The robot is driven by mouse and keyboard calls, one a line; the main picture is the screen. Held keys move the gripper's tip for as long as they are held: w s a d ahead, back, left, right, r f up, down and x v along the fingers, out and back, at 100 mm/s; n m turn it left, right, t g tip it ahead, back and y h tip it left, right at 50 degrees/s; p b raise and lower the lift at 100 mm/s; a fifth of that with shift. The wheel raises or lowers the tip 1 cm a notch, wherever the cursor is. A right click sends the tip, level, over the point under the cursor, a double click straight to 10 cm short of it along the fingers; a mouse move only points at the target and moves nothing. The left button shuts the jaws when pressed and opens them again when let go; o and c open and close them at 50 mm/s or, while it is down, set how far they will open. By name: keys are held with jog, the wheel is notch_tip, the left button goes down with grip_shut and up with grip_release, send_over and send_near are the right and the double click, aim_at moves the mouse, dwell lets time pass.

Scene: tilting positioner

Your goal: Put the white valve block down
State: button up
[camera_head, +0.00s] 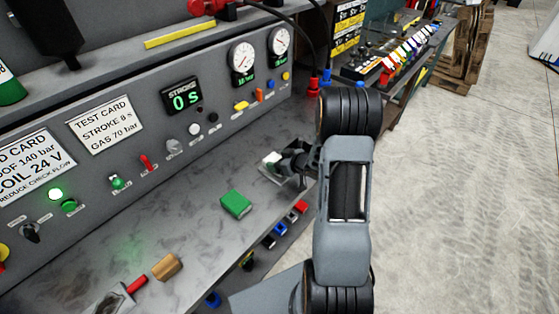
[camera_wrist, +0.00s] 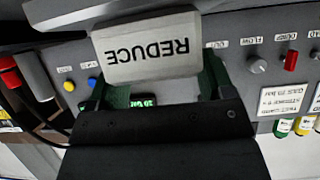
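The white valve block (camera_wrist: 150,48) fills the upper middle of the wrist view, with the word REDUCE upside down on its face. My gripper (camera_wrist: 153,82) has one dark green finger at each side of the block and is shut on it. In the head view the white block (camera_head: 272,158) is a small pale shape at the tip of my gripper (camera_head: 283,161), over the right part of the grey bench. A grey plate-like piece (camera_head: 270,177) shows just below it. My arm hides part of this area, and I cannot tell whether the block touches anything beneath.
A green block (camera_head: 236,204) lies on the bench, with a tan block (camera_head: 167,267) nearer the front left. The control panel (camera_head: 150,135), with gauges, knobs and cards, stands behind. Several coloured items (camera_head: 281,229) sit below the bench edge. Bare bench lies left of the green block.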

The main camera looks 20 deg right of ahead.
jog(key=o, duration=0.3)
jog(key=shift+r+p, duration=0.3)
jog(key=shift+r, duration=0.05)
jog(key=v, duration=1.2)
notch_tip(320, 180, up, 11)
jog(key=w+m+g+h, duration=0.1)
jog(key=m+h, duration=0.3)
jog(key=h, duration=0.5)
jog(key=s+a+r+g+y, duration=0.1)
jog(key=s+a+g+y, duration=0.1)
jog(key=s+a, duration=0.5)
jog(key=s+a+r+m+g+y, duration=0.1)
jog(key=s+a+r+g, duration=0.1)
jog(key=s+a, duration=0.4)
jog(key=shift+s+a+r+g+y, duration=0.2)
jog(key=shift+s+a+g+y, duration=0.3)
jog(key=shift+a, duration=0.5)
